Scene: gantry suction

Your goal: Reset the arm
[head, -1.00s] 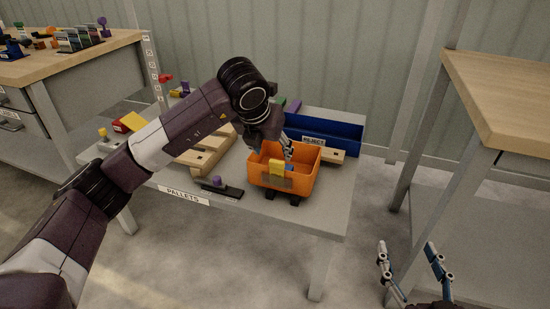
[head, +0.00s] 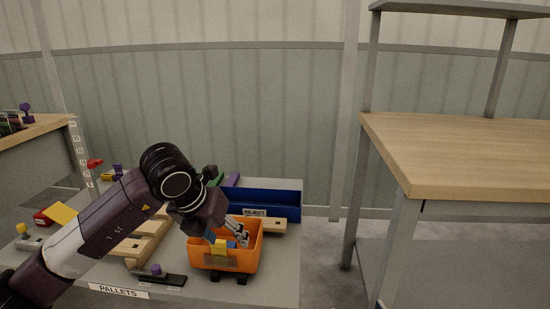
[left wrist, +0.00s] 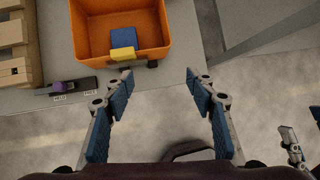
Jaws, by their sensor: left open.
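My left gripper (head: 225,236) comes in from the left and hangs by the orange bin (head: 225,262) on the grey pallet table. It is open and empty. In the left wrist view its fingers (left wrist: 159,78) are spread, with the orange bin (left wrist: 160,53) beyond them. A blue block (left wrist: 123,38) lies in the bin, and a yellow block (left wrist: 122,54) is at the bin's near wall. Part of my right gripper (left wrist: 291,146) shows at the right edge of the left wrist view; its opening cannot be judged.
A blue reject bin (head: 272,198) stands behind the orange bin. Wooden pallets (head: 140,243) and a dark piece with a purple knob (head: 160,278) lie left of it. A wooden-topped workbench (head: 460,155) stands at right, with a floor gap between.

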